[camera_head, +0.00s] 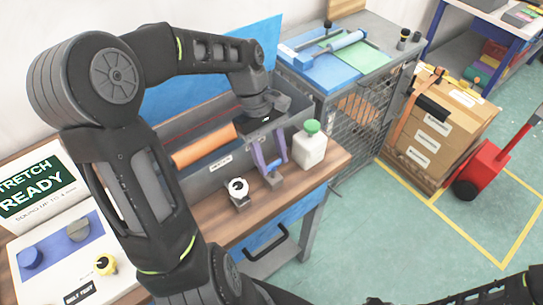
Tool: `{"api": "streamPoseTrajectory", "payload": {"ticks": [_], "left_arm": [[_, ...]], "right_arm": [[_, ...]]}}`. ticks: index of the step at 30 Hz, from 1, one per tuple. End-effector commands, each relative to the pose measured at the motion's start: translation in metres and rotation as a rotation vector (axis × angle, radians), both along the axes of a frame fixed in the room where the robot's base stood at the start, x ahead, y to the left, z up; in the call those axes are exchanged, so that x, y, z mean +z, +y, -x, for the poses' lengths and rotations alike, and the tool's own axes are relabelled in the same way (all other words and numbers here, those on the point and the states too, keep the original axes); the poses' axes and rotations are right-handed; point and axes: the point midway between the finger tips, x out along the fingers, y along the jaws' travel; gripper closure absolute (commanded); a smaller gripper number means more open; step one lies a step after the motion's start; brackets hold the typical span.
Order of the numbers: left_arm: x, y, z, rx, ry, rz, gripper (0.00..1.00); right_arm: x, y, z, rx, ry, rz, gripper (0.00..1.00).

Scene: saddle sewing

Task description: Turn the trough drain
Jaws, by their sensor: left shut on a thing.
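The grey trough (205,180) stands on the wooden bench with an orange roller (204,145) lying in it. My left arm reaches over from the left, and its wrist is above the trough's right part. My left gripper (271,163) points down at the trough's front side, with its two purplish fingers around the trough drain (273,181), a small grey fitting low at the front. The gripper is shut on the drain; the exact contact is small and partly hidden. Part of my right arm shows at the bottom right, but its gripper is out of view.
A white bottle with a green cap (311,143) stands close right of the drain. A small grey block with a white ring (238,190) sits to its left.

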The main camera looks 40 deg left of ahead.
Motion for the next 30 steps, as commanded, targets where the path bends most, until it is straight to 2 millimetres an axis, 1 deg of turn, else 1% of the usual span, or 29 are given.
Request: {"api": "streamPoseTrajectory", "payload": {"ticks": [6,7,14,15,24,26,30], "left_arm": [[0.0,0.0,0.0,-0.002,-0.002,0.0,0.97],[0.0,0.0,0.0,-0.002,-0.002,0.0,0.55],[0.0,0.0,0.0,-0.001,-0.002,-0.001,0.36],[0.0,0.0,0.0,-0.001,-0.002,-0.001,0.35],[0.003,0.001,-0.001,0.0,-0.001,-0.001,0.35],[0.006,0.003,-0.001,0.001,-0.002,-0.001,0.35],[0.022,0.009,-0.004,0.002,-0.004,-0.002,0.35]], "right_arm": [[0.0,0.0,0.0,0.0,0.0,0.0,0.64],[0.0,0.0,0.0,0.0,0.0,0.0,0.64],[0.0,0.0,0.0,0.0,0.0,0.0,0.64],[0.0,0.0,0.0,0.0,0.0,0.0,0.64],[-0.001,0.0,0.0,0.0,0.0,0.0,0.64],[-0.001,0.0,0.0,0.0,0.0,0.0,0.64],[-0.003,0.0,0.0,0.001,-0.001,-0.001,0.64]]}}
